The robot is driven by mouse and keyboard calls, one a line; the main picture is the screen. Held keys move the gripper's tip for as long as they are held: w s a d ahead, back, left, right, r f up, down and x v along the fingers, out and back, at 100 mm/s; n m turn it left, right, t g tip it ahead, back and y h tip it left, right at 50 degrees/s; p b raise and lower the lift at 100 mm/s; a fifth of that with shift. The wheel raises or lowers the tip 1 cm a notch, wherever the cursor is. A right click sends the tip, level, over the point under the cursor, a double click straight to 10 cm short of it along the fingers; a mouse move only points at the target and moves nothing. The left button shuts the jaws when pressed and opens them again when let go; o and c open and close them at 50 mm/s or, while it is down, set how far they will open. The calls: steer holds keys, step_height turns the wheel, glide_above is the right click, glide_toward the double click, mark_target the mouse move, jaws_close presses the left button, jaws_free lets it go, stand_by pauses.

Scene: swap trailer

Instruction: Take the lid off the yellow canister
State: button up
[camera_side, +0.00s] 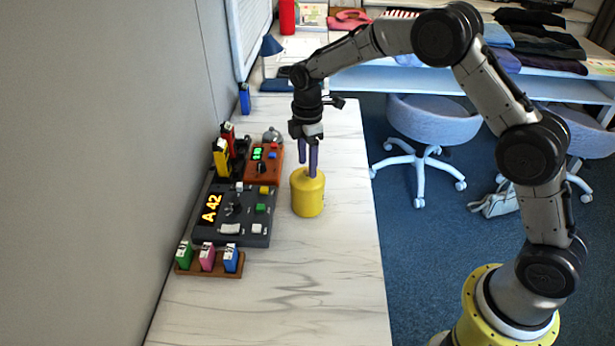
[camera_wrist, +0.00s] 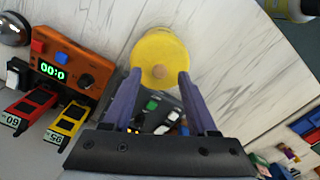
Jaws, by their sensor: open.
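The yellow canister (camera_side: 307,198) stands upright on the white marbled counter, right of the dark control panel. Its lid (camera_side: 307,177) is on top of it. In the wrist view the round yellow lid (camera_wrist: 160,58) shows from above, with a small brownish knob (camera_wrist: 158,71) near its centre. My gripper (camera_side: 308,172) points down at the lid from above. Its two purple fingers are apart, and the wrist view shows the fingertips (camera_wrist: 160,72) on either side of the knob with space between. Whether the fingers touch the lid I cannot tell.
A dark panel (camera_side: 205,235) reading "A 42" and an orange timer box (camera_side: 262,172) stand left of the canister. A wooden rack (camera_side: 210,264) holds green, pink and blue cartridges. A silver bell (camera_side: 272,135) is behind. The counter (camera_side: 310,290) in front is clear.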

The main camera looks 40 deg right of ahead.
steer(key=shift+f, duration=0.8)
steer(key=shift+c, duration=0.2)
jaws_close()
steer(key=shift+r, duration=0.15)
